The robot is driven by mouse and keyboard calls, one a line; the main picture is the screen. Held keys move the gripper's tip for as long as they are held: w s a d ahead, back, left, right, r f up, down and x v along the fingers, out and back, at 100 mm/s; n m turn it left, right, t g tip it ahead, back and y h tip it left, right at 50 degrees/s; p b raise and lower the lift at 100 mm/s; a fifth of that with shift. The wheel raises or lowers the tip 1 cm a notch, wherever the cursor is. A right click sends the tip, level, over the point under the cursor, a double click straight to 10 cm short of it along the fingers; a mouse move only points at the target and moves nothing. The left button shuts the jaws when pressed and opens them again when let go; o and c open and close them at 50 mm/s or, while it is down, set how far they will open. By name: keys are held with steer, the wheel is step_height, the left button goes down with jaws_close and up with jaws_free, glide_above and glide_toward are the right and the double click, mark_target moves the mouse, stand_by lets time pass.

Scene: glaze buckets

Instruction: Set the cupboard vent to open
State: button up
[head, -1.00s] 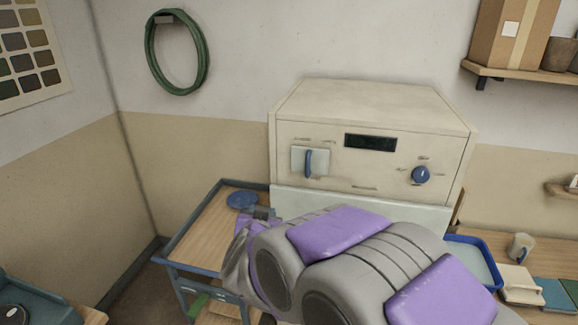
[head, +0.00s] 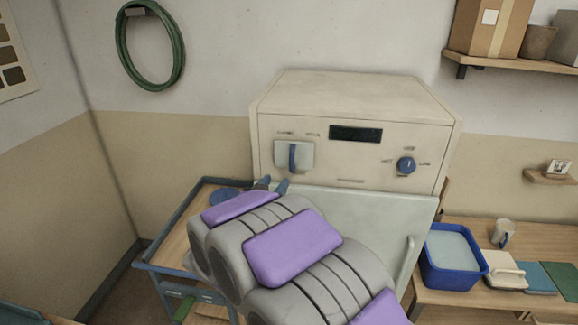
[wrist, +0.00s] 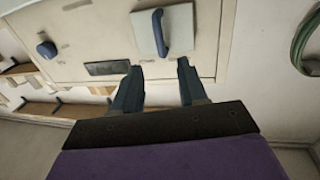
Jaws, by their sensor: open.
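The cupboard (head: 350,103) is a cream box with a dark display, and its front carries the controls. A blue lever handle (head: 292,156) on a pale square plate sits at the left of the front, standing upright in the head view. A round blue knob (head: 405,165) sits at the right. My gripper (head: 271,184) is open and empty, just below the lever plate in the head view. In the wrist view my gripper (wrist: 158,75) has its two fingers apart, pointing at the panel, with the lever (wrist: 160,33) beyond the fingertips, apparently not touched.
A pale door with a handle lies below the control panel. A wooden-topped trolley (head: 205,186) with a blue disc stands left. A blue tub (head: 455,262) and a mug (head: 503,233) are on the right table. A green hose (head: 150,85) hangs on the wall.

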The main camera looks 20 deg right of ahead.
mark_target(291, 162)
steer(key=b+x, duration=0.2)
steer(key=x, duration=0.9)
steer(key=shift+w+d, duration=0.2)
steer(key=shift+d, duration=0.1)
jaws_close()
